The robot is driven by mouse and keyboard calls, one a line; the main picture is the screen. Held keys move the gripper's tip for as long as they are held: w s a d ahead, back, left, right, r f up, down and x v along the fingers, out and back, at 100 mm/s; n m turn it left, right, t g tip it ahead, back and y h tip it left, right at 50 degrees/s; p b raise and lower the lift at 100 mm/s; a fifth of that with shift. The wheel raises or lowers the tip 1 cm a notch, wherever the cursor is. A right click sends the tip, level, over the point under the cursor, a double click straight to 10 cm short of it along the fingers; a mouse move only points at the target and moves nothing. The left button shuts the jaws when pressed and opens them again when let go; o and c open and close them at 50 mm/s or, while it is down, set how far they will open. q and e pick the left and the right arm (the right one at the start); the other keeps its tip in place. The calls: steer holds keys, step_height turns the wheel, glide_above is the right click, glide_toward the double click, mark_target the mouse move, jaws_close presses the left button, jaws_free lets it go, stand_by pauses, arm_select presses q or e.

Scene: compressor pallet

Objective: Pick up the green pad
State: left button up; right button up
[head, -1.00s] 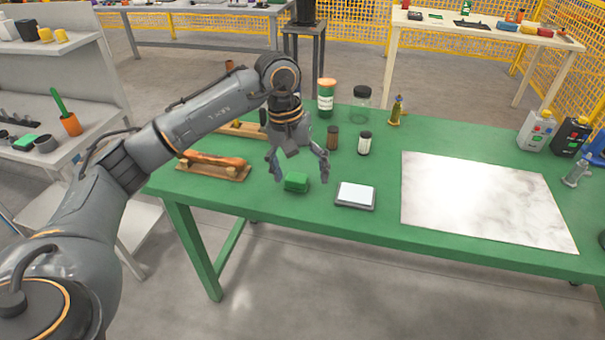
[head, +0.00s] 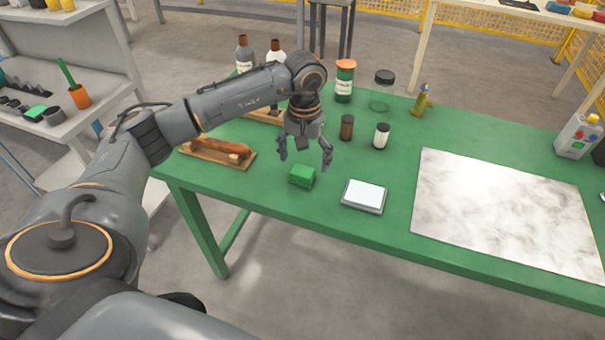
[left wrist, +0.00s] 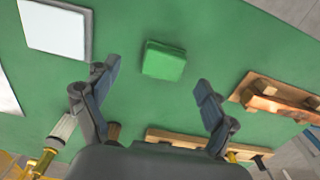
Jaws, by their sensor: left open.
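The green pad (head: 302,176) is a small block lying on the green table near its front edge, left of a white-topped scale. It also shows in the left wrist view (left wrist: 164,60), upper middle, ahead of and between my two fingers. My left gripper (head: 305,160) is open and empty, pointing down above and slightly behind the pad. In the left wrist view the fingers of the left gripper (left wrist: 158,88) are spread wide and apart from the pad. My right gripper is not in view.
The white-topped scale (head: 364,196) sits right of the pad. A wooden stand (head: 218,152) with a brown piece lies left. A brown jar (head: 347,127) and a white jar (head: 381,136) stand behind. A marble slab (head: 505,210) covers the right side.

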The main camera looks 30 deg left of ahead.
mark_target(302, 171)
arm_select(q)
steer(key=f, duration=0.3)
steer(key=a+f+p, duration=0.1)
steer(key=f, duration=0.1)
steer(key=shift+w, duration=0.15)
steer(key=shift+d+f, duration=0.1)
steer(key=shift+f, duration=0.1)
steer(key=shift+c, duration=1.3)
steer(key=c, duration=1)
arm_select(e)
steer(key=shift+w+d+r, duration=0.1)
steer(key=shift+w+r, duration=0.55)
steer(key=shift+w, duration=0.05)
